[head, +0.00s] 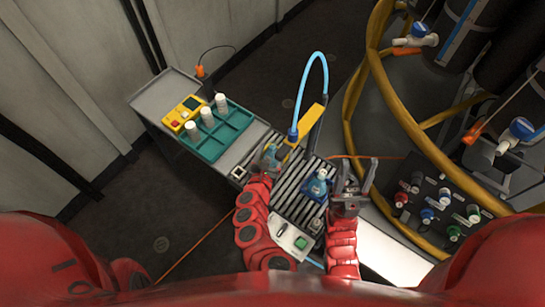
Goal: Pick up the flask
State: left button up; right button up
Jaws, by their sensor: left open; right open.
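The flask (317,187) is small and blue with a pale top. It stands upright on the dark slatted rack, between my two grippers. My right gripper (355,172) is just right of the flask, with its two fingers spread and nothing seen between them. My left gripper (265,162) is to the left of the flask, near the left edge of the slats. It is open; its fingers are small and hard to make out. Both grippers look apart from the flask.
A grey bench (155,98) carries a teal tray (232,127) with white bottles and a yellow device (184,113). A blue hose (312,62) arches behind the flask. A control box (294,241) is in front. A yellow pipe frame (378,75) and coloured valves (427,215) stand right.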

aim_at(273, 144)
pick_arm(q)
jog(key=shift+a+f+x, duration=0.1)
jog(key=shift+a+x, duration=0.05)
jog(key=shift+x, duration=1.45)
jog(key=shift+a+f+x, duration=0.15)
jog(key=shift+x, duration=1.45)
grip_shut()
